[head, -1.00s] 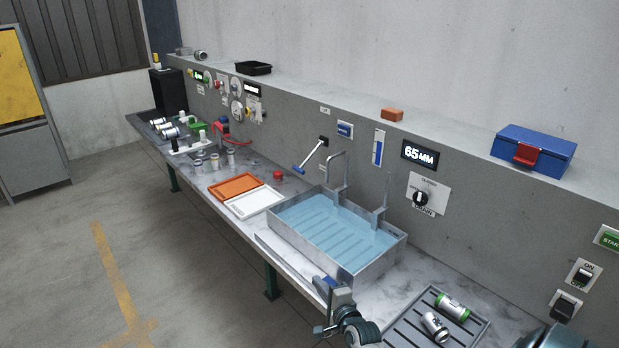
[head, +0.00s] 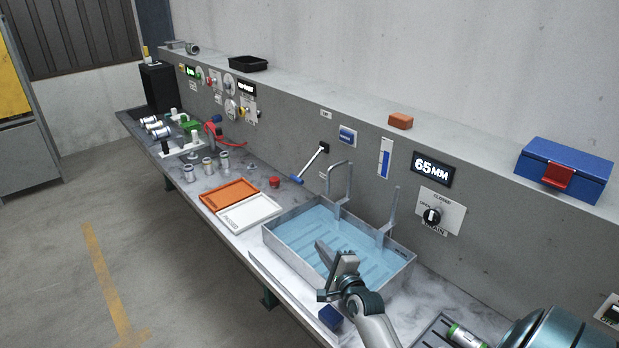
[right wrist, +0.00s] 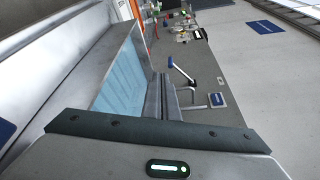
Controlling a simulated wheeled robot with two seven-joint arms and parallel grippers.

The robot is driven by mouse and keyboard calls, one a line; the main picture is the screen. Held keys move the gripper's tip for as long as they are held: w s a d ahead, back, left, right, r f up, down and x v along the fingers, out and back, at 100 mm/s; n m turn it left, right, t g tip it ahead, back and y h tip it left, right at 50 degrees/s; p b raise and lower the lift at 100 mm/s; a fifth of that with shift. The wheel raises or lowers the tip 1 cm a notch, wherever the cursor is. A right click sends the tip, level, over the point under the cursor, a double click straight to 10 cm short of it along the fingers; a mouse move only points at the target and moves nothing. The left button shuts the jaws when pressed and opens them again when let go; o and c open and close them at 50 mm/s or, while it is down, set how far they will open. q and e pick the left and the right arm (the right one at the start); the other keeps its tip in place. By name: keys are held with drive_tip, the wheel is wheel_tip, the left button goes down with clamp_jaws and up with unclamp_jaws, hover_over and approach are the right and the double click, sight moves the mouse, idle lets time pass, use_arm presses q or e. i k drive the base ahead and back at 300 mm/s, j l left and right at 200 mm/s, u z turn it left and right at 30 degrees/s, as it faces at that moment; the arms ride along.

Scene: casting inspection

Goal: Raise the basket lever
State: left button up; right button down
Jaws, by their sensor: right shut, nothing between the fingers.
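The basket lever (head: 310,164) is a pale rod with a blue grip on the grey back wall, left of the water tank (head: 270,240). It slants down and left from its dark pivot. In the right wrist view the lever (right wrist: 182,72) shows beyond the tank. My right gripper (head: 323,252) is shut and empty, in front of the tank's blue water in the head view, to the right of the lever and apart from it. My left gripper is not in view.
Two upright metal hangers (head: 341,190) rise from the tank near the wall. An orange tray (head: 229,193) and a white tray (head: 249,212) lie left of it. A red knob (head: 274,182) stands below the lever. A drain dial (head: 432,216) is on the wall at right.

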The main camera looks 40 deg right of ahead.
sight(295, 179)
drive_tip(key=i+l, duration=0.7)
drive_tip(key=l, duration=0.1)
